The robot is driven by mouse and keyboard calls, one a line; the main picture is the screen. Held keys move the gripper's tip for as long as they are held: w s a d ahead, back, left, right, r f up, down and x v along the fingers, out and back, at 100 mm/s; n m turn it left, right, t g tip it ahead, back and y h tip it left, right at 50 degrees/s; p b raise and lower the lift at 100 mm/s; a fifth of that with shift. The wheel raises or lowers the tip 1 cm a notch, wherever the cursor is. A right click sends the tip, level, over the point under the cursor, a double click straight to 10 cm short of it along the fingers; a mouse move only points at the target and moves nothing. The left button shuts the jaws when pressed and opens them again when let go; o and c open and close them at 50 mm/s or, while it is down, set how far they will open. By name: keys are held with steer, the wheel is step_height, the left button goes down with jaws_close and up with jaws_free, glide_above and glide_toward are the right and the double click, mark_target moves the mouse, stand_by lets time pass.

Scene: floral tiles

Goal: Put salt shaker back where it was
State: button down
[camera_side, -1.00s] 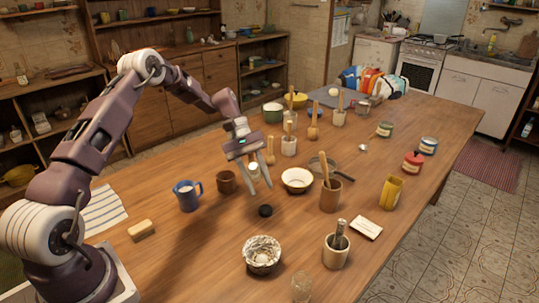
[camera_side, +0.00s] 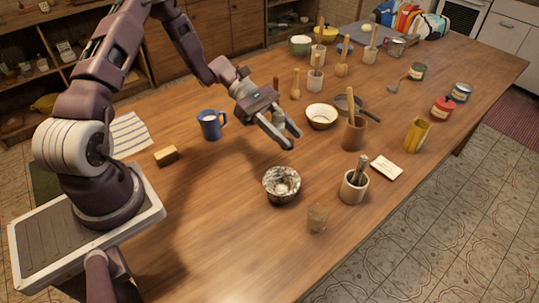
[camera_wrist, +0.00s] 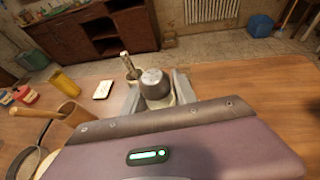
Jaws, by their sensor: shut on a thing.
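The salt shaker (camera_wrist: 155,83), with a grey domed cap and a paler body, sits between my gripper's fingers in the wrist view. My gripper (camera_side: 284,134) is shut on it. In the side view the fingers tilt forward and down over the middle of the table, behind the foil-like bowl, and mostly hide the shaker. I cannot tell how far its base is from the wood.
A foil-like bowl (camera_side: 282,186), a glass (camera_side: 317,218) and a mortar with pestle (camera_side: 354,186) stand in front. A white bowl (camera_side: 321,116) and a wooden utensil cup (camera_side: 354,134) are to the right. A blue mug (camera_side: 211,124) is left. Table between mug and foil-like bowl is clear.

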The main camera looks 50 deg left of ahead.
mark_target(263, 170)
steer(key=s+a+f+n+t+y, duration=0.1)
steer(key=a+f+n+t, duration=0.3)
steer(key=a, duration=0.3)
steer(key=f, duration=1.1)
steer(key=shift+s+a+f, duration=0.2)
steer(key=shift+a+f, duration=0.05)
steer(key=shift+a, duration=0.15)
steer(key=shift+f, duration=0.1)
steer(key=c, duration=1)
jaws_free()
